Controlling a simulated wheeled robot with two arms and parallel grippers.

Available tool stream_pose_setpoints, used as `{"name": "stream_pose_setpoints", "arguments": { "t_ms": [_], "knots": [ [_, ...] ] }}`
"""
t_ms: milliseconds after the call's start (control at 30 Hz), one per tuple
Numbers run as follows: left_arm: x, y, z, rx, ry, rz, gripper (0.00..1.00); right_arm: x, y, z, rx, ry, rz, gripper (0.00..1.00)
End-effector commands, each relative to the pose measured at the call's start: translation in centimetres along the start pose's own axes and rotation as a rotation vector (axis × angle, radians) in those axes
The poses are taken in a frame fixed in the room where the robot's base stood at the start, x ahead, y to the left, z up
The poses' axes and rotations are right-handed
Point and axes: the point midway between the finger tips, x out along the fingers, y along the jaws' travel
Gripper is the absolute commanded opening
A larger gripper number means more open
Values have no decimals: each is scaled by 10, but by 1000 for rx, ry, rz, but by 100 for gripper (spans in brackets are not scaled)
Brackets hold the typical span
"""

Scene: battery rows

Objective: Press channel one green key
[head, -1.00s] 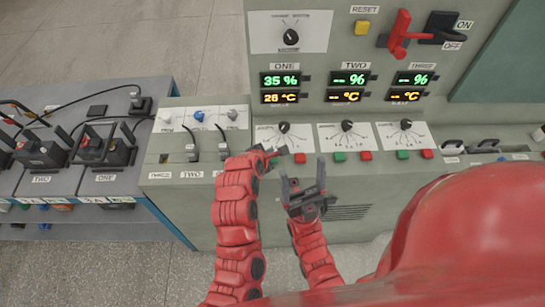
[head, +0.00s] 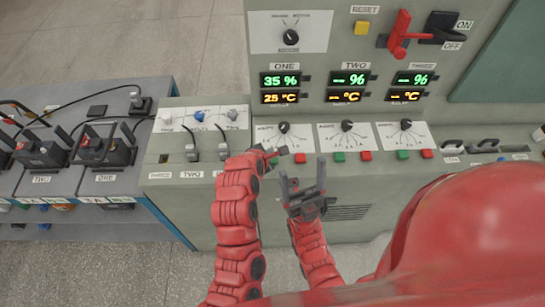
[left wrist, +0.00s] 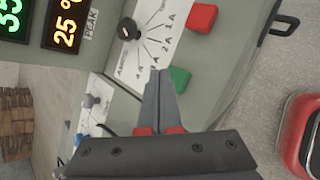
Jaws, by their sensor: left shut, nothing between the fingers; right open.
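The channel one green key (left wrist: 180,79) is a small green block on the panel ledge, below the channel one dial (left wrist: 128,29). The channel one red key (left wrist: 202,18) sits beside it and also shows in the head view (head: 300,158). My left gripper (left wrist: 160,75) is shut and empty, its tips right by the green key; I cannot tell if they touch it. In the head view my left gripper (head: 272,153) largely hides that key. My right gripper (head: 303,182) is open and empty, in front of the console and to the right of the left one.
Green and red keys of channels two (head: 339,156) and three (head: 403,154) lie further right along the ledge. The channel one display (head: 280,80) reads 35 % and 25 °C. Cable plugs (head: 192,148) stand left of my left gripper. A bench with battery units (head: 105,150) is at the left.

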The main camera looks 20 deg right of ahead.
Motion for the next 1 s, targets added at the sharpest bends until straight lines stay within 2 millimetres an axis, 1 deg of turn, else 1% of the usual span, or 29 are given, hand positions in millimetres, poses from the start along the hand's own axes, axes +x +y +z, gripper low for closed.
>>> {"name": "stream_pose_setpoints", "arguments": {
  "t_ms": [367, 600, 1000],
  "knots": [
    [0, 0, 0, 0, 0, 0, 0, 0, 0, 0, 0, 0, 0, 81],
    [6, -5, -4, -1, 1, -3, 0, -3, 0, 0, 0, 0, 0, 81],
    [6, -5, -5, 0, 0, -1, 0, -3, 0, 0, 0, 0, 0, 81]
  ]
}}
